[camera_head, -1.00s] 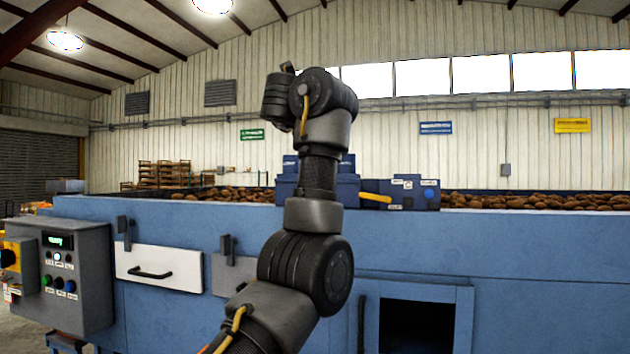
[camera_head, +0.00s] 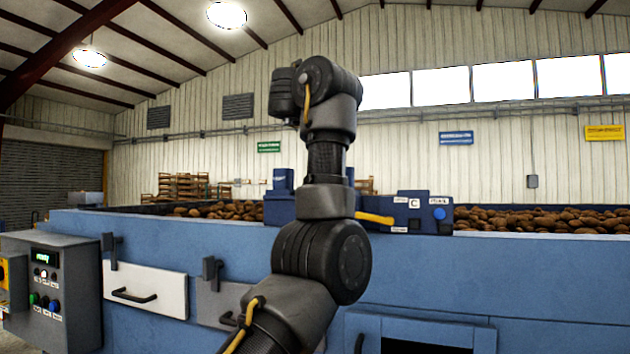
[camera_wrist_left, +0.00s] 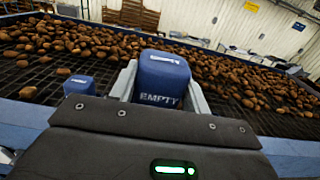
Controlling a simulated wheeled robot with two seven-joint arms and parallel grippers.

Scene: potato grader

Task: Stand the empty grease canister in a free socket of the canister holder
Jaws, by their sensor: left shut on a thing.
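My left gripper (camera_wrist_left: 163,82) is shut on the blue canister (camera_wrist_left: 162,72), with one grey finger on each side. White "EMPTY" lettering shows on the canister's side, and its top carries a white label. A smaller blue block (camera_wrist_left: 80,85) with a white mark is at its left, apart from it. In the head view my left arm rises in the middle, and its gripper cannot be made out. A blue upright piece (camera_head: 283,179) stands on the machine's edge left of the forearm. I cannot tell whether it belongs to the canister holder; no free socket shows clearly.
The blue grader wall (camera_head: 540,275) spans the front, with potatoes (camera_head: 545,219) behind it. A blue box (camera_head: 412,212) with labels, a blue button and a yellow handle (camera_head: 375,218) sits on the edge. A control panel (camera_head: 55,280) and a white drawer (camera_head: 150,278) are at left.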

